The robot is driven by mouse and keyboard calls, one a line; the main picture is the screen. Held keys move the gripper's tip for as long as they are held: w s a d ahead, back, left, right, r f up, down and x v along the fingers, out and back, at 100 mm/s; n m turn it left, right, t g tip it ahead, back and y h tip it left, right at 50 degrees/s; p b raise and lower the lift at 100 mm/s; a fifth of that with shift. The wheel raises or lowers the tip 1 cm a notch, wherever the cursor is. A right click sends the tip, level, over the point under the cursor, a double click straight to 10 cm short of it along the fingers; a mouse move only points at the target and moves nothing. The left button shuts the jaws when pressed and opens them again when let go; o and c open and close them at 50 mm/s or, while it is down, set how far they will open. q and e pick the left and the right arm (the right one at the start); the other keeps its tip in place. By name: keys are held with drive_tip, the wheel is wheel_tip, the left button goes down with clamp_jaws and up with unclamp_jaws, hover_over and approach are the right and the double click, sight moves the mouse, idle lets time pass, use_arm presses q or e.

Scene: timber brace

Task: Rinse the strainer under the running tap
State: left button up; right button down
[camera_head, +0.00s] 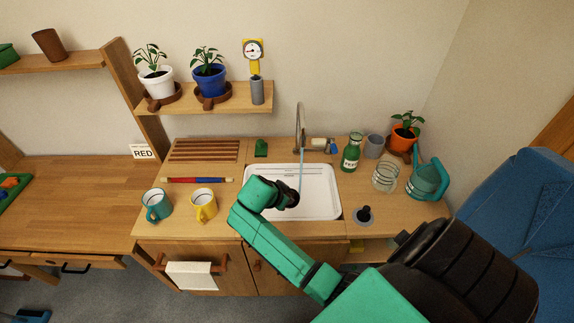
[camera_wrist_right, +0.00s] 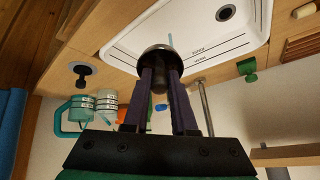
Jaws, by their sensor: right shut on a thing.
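My right gripper (camera_head: 291,199) is over the white sink (camera_head: 322,208), with its arm coming in from the lower right. The tap (camera_head: 299,116) stands at the back of the sink. A thin blue water stream (camera_head: 301,166) falls from it close beside the gripper. The stream (camera_wrist_right: 170,39) shows near the strainer in the wrist view; I cannot tell whether they touch. My left gripper is out of view.
A teal mug (camera_head: 157,207) and a yellow mug (camera_head: 203,204) stand left of the sink. A green bottle (camera_head: 351,153), glass jars (camera_head: 385,177) and a teal watering can (camera_head: 427,181) stand to its right. A black-knobbed plug (camera_head: 364,214) sits near the front right.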

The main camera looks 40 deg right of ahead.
drive_tip(key=shift+w+d+f+b, duration=0.15)
drive_tip(key=shift+d+b, duration=0.15)
drive_tip(key=shift+d, duration=0.1)
drive_tip(key=shift+w+d+f+b, duration=0.15)
drive_tip(key=shift+d+b, duration=0.1)
drive_tip(key=shift+d, duration=0.15)
use_arm(q)
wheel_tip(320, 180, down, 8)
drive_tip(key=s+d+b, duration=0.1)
drive_tip(key=b, duration=0.5)
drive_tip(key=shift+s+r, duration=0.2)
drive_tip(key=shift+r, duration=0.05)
use_arm(e)
drive_tip(key=w+d+f, duration=0.2)
drive_tip(key=w+d, duration=0.3)
drive_tip(key=d, duration=0.6)
drive_tip(key=shift+w+d+f, duration=0.15)
drive_tip(key=shift+w+d, duration=0.05)
drive_tip(key=shift+w, duration=0.05)
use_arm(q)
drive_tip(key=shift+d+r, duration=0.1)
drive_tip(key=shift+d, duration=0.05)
use_arm(e)
drive_tip(key=shift+s, duration=0.1)
